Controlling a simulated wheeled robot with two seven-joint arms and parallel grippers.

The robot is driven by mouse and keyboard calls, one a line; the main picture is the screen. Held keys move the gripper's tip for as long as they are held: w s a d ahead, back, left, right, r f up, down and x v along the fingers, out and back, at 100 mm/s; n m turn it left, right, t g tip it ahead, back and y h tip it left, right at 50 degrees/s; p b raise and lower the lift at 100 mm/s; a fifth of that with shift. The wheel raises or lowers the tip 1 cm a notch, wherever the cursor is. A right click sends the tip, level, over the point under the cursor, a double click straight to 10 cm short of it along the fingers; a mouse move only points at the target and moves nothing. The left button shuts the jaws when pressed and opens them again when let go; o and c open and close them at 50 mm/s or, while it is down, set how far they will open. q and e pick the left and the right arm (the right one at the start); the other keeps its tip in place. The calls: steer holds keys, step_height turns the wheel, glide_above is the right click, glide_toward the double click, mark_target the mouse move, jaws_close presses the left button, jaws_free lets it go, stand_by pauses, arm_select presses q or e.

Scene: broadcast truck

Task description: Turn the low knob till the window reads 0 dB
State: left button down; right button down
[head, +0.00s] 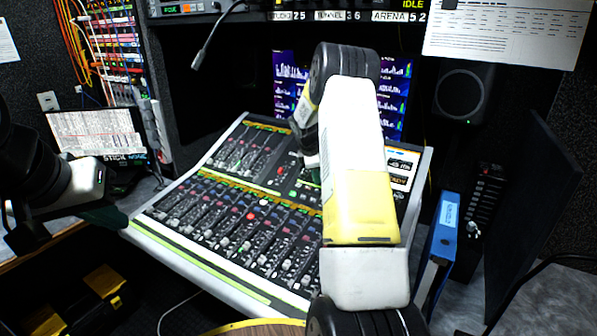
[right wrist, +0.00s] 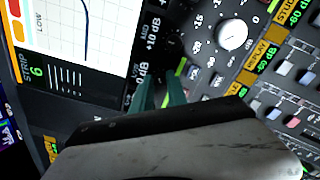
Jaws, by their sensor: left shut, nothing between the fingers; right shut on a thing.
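My right gripper (right wrist: 163,92) is shut at the mixing console (head: 228,280), its green fingers at the console's LOW strip beside the screen. The low knob is hidden between the fingers and the gripper body. The low window (right wrist: 142,72) shows only its "dB" end; its number is covered. The mid window (right wrist: 151,34) beside it reads +10 dB. In the head view my right arm hides most of this gripper. My left gripper (head: 112,216) is shut and empty, off the console's left edge.
A larger white knob (right wrist: 232,35) with a marked scale is close to the right fingers. The console screen (right wrist: 75,35) shows a curve and "STRIP 6". A gooseneck microphone (head: 210,42) hangs behind the console. A blue binder (head: 438,245) stands at its right.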

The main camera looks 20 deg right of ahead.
stand_by(0.5)
steer(key=c, duration=1.3)
jaws_free()
steer(key=shift+a+r, duration=0.1)
steer(key=shift+r, duration=0.05)
steer(key=v, duration=0.7)
steer(key=shift+r, duration=0.25)
